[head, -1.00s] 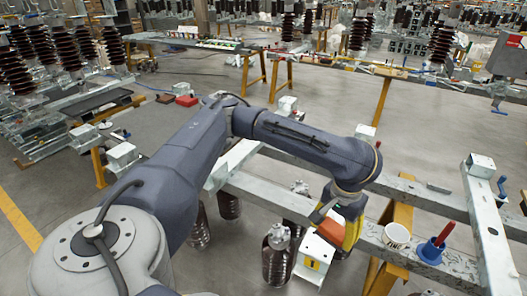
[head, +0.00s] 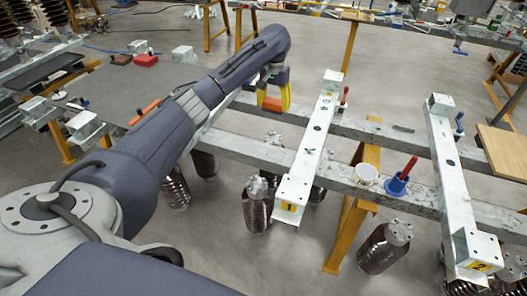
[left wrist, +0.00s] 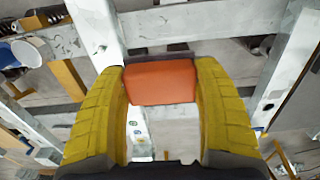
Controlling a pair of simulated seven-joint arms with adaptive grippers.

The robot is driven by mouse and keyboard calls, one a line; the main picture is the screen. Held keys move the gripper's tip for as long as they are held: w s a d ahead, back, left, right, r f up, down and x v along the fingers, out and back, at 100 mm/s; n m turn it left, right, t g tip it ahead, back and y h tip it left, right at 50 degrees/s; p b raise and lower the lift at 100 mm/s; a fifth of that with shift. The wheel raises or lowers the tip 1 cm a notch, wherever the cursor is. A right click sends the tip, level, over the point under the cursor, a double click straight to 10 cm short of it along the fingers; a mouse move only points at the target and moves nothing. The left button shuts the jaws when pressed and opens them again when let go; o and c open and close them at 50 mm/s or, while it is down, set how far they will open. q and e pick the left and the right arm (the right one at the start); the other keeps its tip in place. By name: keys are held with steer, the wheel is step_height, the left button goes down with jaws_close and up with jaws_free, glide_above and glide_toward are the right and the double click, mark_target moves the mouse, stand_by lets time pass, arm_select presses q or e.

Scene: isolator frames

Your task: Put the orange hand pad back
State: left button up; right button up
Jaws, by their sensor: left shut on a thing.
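The orange hand pad (left wrist: 160,82) is a flat orange block held between the yellow fingers of my left gripper (left wrist: 162,100) in the left wrist view. In the head view my left gripper (head: 273,101) hangs over the far side of the steel frame, and the pad (head: 271,103) shows as a small orange patch between its fingers. The pad is raised clear of the frame beams below. My right gripper is not in view.
Steel frame beams (head: 255,149) cross the middle, with a white crossbar (head: 308,150) marked 1. A red block (head: 145,60) and an orange piece (head: 150,107) lie at the left.

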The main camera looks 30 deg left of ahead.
mark_target(264, 109)
arm_select(q)
steer(key=a+f, duration=0.3)
steer(key=shift+s+a+f, duration=0.35)
steer(key=shift+s, duration=0.05)
step_height(264, 109, down, 14)
steer(key=shift+a+f, duration=0.1)
steer(key=shift+f, duration=2.7)
steer(key=shift+f, duration=0.15)
steer(key=o, duration=1.2)
step_height(264, 109, up, 12)
steer(key=shift+r, duration=0.15)
